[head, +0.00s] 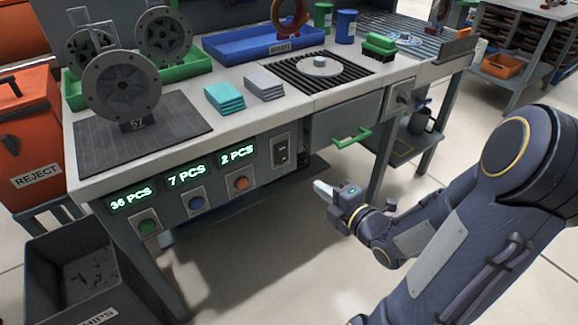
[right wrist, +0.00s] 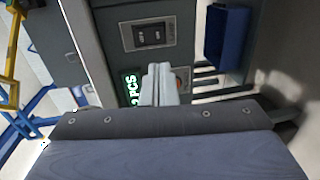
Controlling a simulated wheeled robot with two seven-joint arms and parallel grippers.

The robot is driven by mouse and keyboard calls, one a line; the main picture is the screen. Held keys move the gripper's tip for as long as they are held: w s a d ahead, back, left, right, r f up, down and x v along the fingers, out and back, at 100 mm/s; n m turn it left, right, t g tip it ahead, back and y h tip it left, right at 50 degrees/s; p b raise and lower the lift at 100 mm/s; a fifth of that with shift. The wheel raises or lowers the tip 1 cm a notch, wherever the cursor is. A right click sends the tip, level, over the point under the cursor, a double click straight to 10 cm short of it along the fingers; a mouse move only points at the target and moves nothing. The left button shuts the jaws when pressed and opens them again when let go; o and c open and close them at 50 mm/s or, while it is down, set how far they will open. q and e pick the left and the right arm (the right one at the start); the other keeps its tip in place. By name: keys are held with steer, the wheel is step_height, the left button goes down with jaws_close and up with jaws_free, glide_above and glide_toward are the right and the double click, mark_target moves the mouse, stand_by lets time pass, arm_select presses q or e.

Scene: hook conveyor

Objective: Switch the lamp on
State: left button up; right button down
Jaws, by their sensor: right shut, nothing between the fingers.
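A dark rocker switch (head: 281,151) sits in a grey plate on the bench's front panel, right of the "2 PCS" display. In the right wrist view the switch (right wrist: 153,34) shows above the fingertips, with a gap between. My right gripper (head: 322,188) is shut and empty, in front of the panel, to the right of and lower than the switch in the head view. Its pale fingers (right wrist: 158,84) lie together in the wrist view. No lamp can be made out. My left gripper is out of view.
Green (head: 148,227), blue (head: 196,203) and orange (head: 241,183) buttons sit on the panel below lit displays. A drawer with a green handle (head: 351,138) is right of the switch. A dark bin (head: 40,250) stands at the left. Floor before the bench is clear.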

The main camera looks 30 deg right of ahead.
mark_target(284, 160)
steer(key=w, duration=0.4)
steer(key=w+f+b, duration=0.1)
steer(key=w, duration=0.4)
steer(key=w+a+f+b, duration=0.1)
steer(key=w, duration=0.3)
steer(key=shift+w, duration=0.3)
steer(key=shift+f, duration=0.1)
